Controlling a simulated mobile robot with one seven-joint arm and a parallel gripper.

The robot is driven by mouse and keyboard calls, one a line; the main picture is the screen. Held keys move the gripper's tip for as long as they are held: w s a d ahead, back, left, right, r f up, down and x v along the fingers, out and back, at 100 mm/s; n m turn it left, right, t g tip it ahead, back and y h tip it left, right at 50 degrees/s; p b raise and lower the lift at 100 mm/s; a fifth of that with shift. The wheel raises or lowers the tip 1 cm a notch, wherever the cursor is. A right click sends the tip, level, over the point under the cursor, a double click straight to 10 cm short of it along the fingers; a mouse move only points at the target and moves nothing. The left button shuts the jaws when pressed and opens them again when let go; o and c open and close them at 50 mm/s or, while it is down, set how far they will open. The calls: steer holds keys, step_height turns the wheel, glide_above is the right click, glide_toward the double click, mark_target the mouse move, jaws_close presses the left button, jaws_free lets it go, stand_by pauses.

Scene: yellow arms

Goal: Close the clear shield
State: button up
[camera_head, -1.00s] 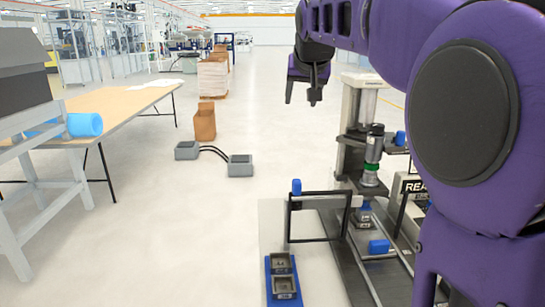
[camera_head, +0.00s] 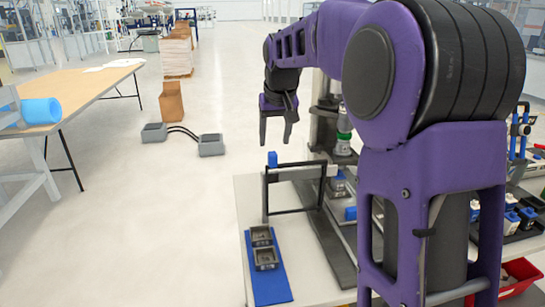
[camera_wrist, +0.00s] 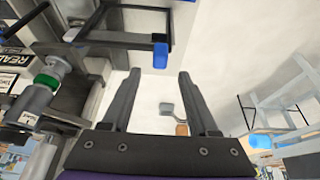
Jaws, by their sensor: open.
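The clear shield (camera_head: 266,197) is a black rectangular frame around a see-through panel. It stands out to the left of the machine, at an angle to it. A blue knob (camera_head: 272,159) sits at its upper left corner. In the wrist view the shield frame (camera_wrist: 120,42) is at the top, with the blue knob (camera_wrist: 160,56) just beyond and between the fingertips. My gripper (camera_head: 277,140) points down with its fingers apart and empty, close above the knob in the head view. I cannot tell whether it touches the knob. The wrist view also shows my open gripper (camera_wrist: 160,76).
The machine's cylinder with a green ring (camera_head: 343,128) stands right of my gripper. A blue tray (camera_head: 268,285) with two grey parts lies in front of the shield. A red bin (camera_head: 520,272) and small parts are at the right.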

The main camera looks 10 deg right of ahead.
mark_target(273, 153)
steer(key=x, duration=0.7)
steer(key=shift+w+f, duration=0.1)
jaws_close()
stand_by(1.2)
